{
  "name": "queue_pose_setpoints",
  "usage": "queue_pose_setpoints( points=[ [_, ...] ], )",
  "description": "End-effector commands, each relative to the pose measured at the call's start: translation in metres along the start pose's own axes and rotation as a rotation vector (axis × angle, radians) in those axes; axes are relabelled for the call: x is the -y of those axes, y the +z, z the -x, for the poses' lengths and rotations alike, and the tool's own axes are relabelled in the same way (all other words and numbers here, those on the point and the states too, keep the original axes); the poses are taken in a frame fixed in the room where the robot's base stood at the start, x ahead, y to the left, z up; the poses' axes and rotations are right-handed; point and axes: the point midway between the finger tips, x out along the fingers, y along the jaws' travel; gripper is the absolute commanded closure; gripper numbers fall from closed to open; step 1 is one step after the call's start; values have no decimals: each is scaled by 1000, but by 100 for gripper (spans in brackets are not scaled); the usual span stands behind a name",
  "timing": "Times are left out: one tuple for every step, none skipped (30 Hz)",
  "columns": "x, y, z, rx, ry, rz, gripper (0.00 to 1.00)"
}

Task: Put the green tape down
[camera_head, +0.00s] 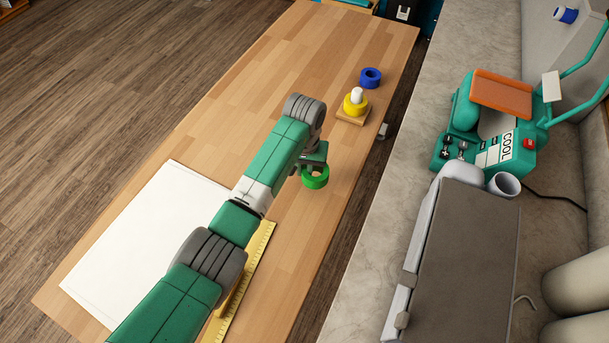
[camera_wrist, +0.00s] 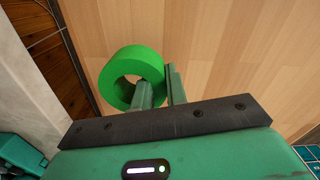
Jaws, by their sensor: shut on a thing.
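The green tape (camera_head: 317,181) is a thick ring at the end of my arm, over the wooden table (camera_head: 225,110). In the wrist view the green tape (camera_wrist: 131,63) shows its round open side. My gripper (camera_wrist: 162,88) is shut on the tape's wall, with one finger inside the hole and the other outside it. In the head view my gripper (camera_head: 314,167) sits just above the tape and partly hides it. I cannot tell whether the tape touches the table.
A yellow tape (camera_head: 355,104) sits around a white peg on a small wooden block, with a blue tape (camera_head: 371,77) behind it. A white sheet (camera_head: 150,235) and a yellow ruler (camera_head: 255,255) lie at the near left. The table is clear around the green tape.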

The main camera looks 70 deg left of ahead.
Motion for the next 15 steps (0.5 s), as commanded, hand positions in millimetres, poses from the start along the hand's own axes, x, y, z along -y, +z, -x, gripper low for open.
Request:
queue_pose_setpoints(
  points=[
    [0,1,-4,3,-1,0,100],
    [0,1,-9,3,-2,0,100],
    [1,2,-16,5,-3,0,100],
    [1,1,-21,4,-2,0,100],
    [0,1,-26,4,-2,0,100],
    [0,1,-30,3,-2,-1,100],
    [0,1,-33,3,-2,-1,100],
    [0,1,-34,2,-1,0,100],
    [0,1,-35,1,-1,0,100],
    [0,1,-36,1,-1,-1,100],
    [0,1,-35,1,-1,-1,100],
    [0,1,-35,1,-1,-1,100],
    [0,1,-35,1,-1,-1,100],
    [0,1,-36,1,-1,-1,100],
    [0,1,-36,1,-1,-1,100]
  ],
)
